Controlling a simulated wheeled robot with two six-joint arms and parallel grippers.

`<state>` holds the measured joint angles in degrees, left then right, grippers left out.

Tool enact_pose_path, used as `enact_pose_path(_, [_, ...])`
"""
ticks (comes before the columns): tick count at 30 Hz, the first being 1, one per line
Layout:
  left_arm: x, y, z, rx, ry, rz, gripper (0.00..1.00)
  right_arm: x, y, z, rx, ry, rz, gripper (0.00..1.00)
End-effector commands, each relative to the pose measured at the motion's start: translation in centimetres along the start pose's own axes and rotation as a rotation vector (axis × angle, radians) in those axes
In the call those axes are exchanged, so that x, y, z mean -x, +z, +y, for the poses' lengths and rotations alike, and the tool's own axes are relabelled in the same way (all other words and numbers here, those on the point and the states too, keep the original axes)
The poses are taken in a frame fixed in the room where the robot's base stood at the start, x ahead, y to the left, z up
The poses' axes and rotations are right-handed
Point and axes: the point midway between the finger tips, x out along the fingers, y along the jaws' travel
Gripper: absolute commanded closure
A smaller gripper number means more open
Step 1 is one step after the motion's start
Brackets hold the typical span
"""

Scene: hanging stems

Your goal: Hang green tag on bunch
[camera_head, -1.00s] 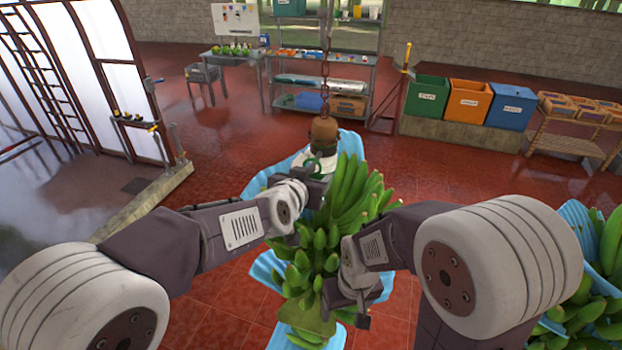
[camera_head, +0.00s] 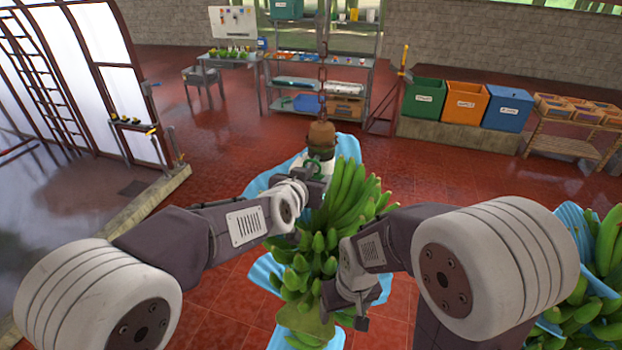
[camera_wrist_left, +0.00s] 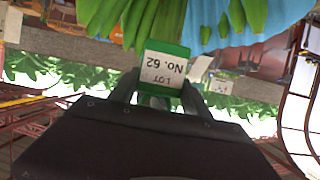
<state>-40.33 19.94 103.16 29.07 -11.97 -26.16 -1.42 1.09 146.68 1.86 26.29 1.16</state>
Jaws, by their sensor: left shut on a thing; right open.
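The green tag (camera_wrist_left: 165,68) is in my left gripper (camera_wrist_left: 155,92), between the fingers in the left wrist view. Its pale label reads "LOT No. 62" upside down. In the head view, a green loop (camera_head: 313,167) shows at my left gripper (camera_head: 318,184), beside the top of the banana bunch (camera_head: 347,200). The green bunch hangs from a chain, with blue sheeting behind it. Whether the loop touches the stalk is unclear. My right gripper (camera_head: 345,312) is open at the lower front of the bunch; its fingertips are hard to make out.
The chain (camera_head: 323,75) and a brown fitting (camera_head: 321,134) hang above the stalk. Another bunch in blue sheeting (camera_head: 595,285) is at the right edge. Shelves, a table and coloured bins stand farther back. The red floor between is clear.

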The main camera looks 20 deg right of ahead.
Motion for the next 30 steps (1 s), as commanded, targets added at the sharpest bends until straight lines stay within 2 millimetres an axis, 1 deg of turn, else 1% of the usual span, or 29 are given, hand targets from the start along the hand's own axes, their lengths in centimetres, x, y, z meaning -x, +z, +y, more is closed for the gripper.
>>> enact_pose_path(6, [-0.43,-0.23,-0.02,0.000,0.000,0.000,0.96,0.31,-0.03,-0.01,0.000,0.000,0.000,0.27])
enact_pose_path(14, [-0.48,-0.20,-0.02,0.000,0.000,0.000,0.96,0.27,-0.03,-0.01,0.000,0.000,0.000,0.27])
enact_pose_path(25, [-0.91,0.39,-0.02,0.001,0.000,0.000,0.96,-0.22,0.02,0.00,0.000,0.000,0.000,0.27])
enact_pose_path(30, [-0.92,0.36,-0.02,0.001,0.000,0.000,0.96,-0.19,0.02,0.00,0.000,0.000,0.000,0.27])
